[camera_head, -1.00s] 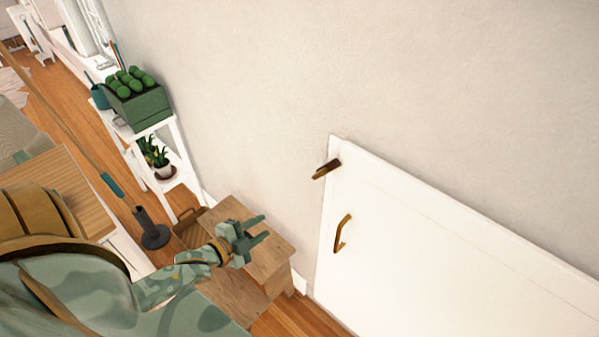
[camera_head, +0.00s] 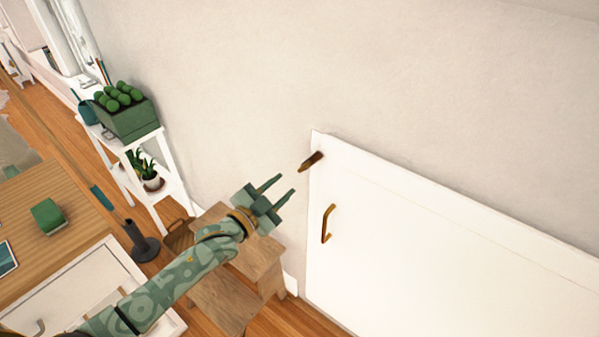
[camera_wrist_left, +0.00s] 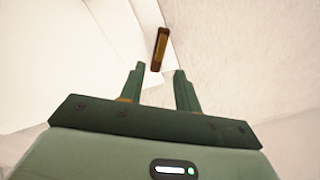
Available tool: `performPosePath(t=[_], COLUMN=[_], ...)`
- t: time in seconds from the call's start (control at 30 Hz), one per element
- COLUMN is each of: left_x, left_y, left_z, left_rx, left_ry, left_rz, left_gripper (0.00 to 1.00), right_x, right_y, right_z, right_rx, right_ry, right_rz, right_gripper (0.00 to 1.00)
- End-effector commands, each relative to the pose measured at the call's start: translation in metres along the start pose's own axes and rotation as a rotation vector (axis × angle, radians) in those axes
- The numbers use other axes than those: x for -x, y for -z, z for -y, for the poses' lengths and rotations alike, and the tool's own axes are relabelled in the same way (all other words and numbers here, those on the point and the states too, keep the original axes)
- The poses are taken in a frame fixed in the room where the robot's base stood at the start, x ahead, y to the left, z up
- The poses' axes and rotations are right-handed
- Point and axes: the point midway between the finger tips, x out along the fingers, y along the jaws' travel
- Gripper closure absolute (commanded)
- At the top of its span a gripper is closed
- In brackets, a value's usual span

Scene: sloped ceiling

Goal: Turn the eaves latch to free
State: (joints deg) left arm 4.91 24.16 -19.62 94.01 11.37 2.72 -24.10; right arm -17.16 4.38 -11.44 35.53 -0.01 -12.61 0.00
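The eaves latch (camera_head: 311,161) is a small brown bar at the upper left corner of the white eaves door (camera_head: 420,240). In the head view it lies tilted across the door's edge. My left gripper (camera_head: 281,187) is open and empty, a little left of and below the latch in the picture, with its fingers pointing towards it. In the left wrist view the latch (camera_wrist_left: 159,49) shows beyond the gap between the open fingertips (camera_wrist_left: 157,72), apart from them. My right gripper is not in view.
A brass handle (camera_head: 327,224) sits on the door below the latch. A wooden step stool (camera_head: 233,292) stands under my left arm. A white shelf (camera_head: 172,178) with a green crate (camera_head: 128,121) stands against the wall at left. The wall around the latch is clear.

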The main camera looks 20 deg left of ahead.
Motion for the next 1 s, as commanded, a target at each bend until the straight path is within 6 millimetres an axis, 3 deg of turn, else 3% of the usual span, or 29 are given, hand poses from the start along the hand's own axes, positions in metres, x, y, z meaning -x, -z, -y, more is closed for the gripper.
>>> performPosePath(t=[0.1,0.3,0.5,0.77,0.9,1.0], left_x=[-0.031,-0.068,-0.083,-0.084,-0.083,-0.083], left_y=[-0.001,-0.002,-0.001,0.000,0.000,-0.001], left_z=[0.000,-0.001,0.000,0.000,0.000,0.000], left_rx=[0.000,0.000,-0.002,-0.001,-0.001,-0.001], left_ry=[0.001,0.001,0.000,0.000,0.000,0.000], left_rz=[-0.001,0.000,0.001,0.001,0.001,0.001], left_gripper=[0.67,0.67,0.67,0.67,1.00,1.00], right_x=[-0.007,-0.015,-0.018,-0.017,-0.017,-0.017], right_y=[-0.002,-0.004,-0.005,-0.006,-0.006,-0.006], right_z=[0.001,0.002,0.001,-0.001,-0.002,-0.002], right_rx=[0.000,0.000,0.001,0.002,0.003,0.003], right_ry=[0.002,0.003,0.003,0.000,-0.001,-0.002], right_rz=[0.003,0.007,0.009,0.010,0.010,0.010], right_gripper=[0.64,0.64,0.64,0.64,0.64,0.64])
